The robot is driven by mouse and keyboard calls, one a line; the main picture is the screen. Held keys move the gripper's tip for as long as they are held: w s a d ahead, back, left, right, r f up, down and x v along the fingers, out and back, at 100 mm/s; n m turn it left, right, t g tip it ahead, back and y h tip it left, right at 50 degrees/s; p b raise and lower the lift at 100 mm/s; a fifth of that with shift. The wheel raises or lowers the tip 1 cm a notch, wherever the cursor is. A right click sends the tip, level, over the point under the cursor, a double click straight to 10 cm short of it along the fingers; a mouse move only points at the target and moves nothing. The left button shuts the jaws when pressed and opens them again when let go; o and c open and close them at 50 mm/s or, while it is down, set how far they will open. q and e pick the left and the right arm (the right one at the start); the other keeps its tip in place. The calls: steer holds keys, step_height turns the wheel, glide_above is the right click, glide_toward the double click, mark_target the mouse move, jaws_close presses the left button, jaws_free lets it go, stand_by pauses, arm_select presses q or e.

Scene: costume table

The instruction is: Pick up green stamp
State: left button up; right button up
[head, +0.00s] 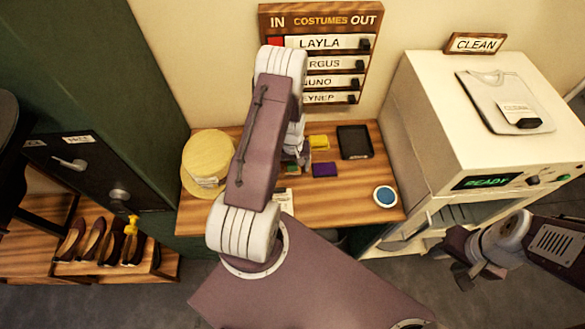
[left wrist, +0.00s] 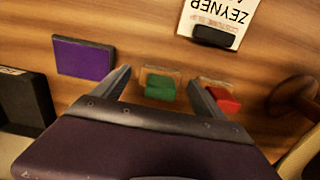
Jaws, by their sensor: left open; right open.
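The green stamp (left wrist: 160,88) is on the wooden table in the left wrist view, on a pale wooden block. In the head view it is mostly hidden by my left arm. My left gripper (left wrist: 159,78) is open, with one finger on each side of the green stamp in that picture; I cannot tell the height gap. In the head view the left gripper (head: 303,157) is partly hidden behind its arm. My right gripper (head: 470,268) is open and empty, off the table at the lower right.
A red stamp (left wrist: 222,98) is close beside the right finger. A straw hat (head: 207,160) is left, a round blue-topped item (head: 385,197) right.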

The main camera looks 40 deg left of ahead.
mark_target(292, 163)
arm_select(q)
steer(key=shift+a+f, duration=0.1)
steer(key=shift+f, duration=0.35)
steer(key=c, duration=1.5)
steer(key=shift+r, duration=0.1)
steer(key=shift+w+r+b, duration=0.1)
steer(key=shift+r+b, duration=0.2)
steer(key=shift+r, duration=0.2)
step_height(292, 163, up, 3)
steer(key=shift+f+b, duration=0.1)
steer(key=shift+b, duration=0.35)
steer(key=w+d+r+b, duration=0.2)
steer(key=w+d+r, duration=0.4)
steer(key=d, duration=0.3)
steer(key=shift+w+d+r+b, duration=0.2)
steer(key=shift+w+r+b, duration=0.2)
steer(key=shift+r, duration=0.2)
